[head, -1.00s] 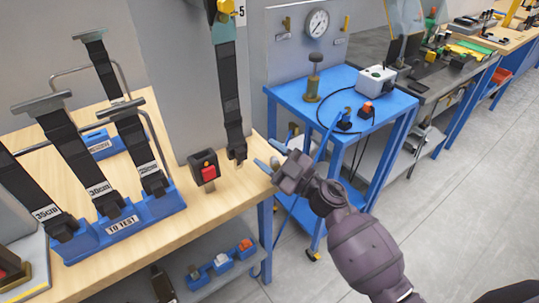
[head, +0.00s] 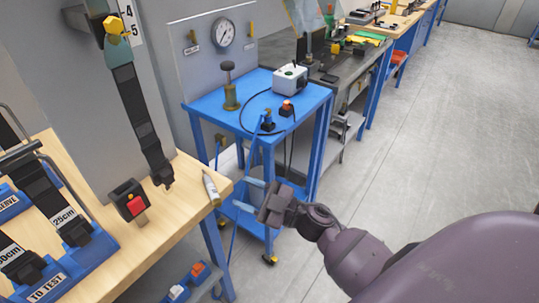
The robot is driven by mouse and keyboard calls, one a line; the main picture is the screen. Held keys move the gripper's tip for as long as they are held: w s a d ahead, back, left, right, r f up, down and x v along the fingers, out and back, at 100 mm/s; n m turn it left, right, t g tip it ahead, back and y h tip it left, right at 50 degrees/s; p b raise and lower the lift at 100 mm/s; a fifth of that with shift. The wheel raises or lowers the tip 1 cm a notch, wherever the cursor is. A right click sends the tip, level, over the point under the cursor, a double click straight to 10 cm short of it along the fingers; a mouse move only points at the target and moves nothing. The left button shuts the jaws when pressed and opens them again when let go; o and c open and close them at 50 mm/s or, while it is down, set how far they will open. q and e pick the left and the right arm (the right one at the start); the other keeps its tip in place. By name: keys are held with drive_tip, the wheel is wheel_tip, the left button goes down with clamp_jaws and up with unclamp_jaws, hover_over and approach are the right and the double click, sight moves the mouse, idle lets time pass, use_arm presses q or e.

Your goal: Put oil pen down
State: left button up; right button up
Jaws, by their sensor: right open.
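The oil pen (head: 211,189), a small pale tube, lies on the wooden bench top (head: 165,235) near its right edge, just right of the hanging dark strap (head: 143,122). My right gripper (head: 246,194) is open and empty, its bluish fingertips pointing left. It is just off the bench edge, to the right of the pen and apart from it. My left gripper is not in view.
A red-buttoned buckle (head: 130,202) lies left of the pen. A blue rack marked TO TEST (head: 75,270) holds straps at lower left. A blue cart (head: 205,116) with a gauge panel stands behind my right gripper. Open floor (head: 420,130) lies to the right.

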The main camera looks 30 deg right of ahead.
drive_tip(key=shift+d, duration=0.1)
drive_tip(key=s+d+f+m+g+h, duration=0.2)
drive_tip(key=s+f+m+h, duration=0.4)
drive_tip(key=f, duration=0.4)
drive_tip(key=s+d+f+m+g+h, duration=0.3)
drive_tip(key=s+f+m+h, duration=0.4)
drive_tip(key=s+f, duration=0.3)
drive_tip(key=shift+s+d+f+h, duration=0.2)
drive_tip(key=shift+s+d+h, duration=0.2)
drive_tip(key=shift+s+d, duration=0.15)
drive_tip(key=shift+w, duration=0.1)
idle(0.7)
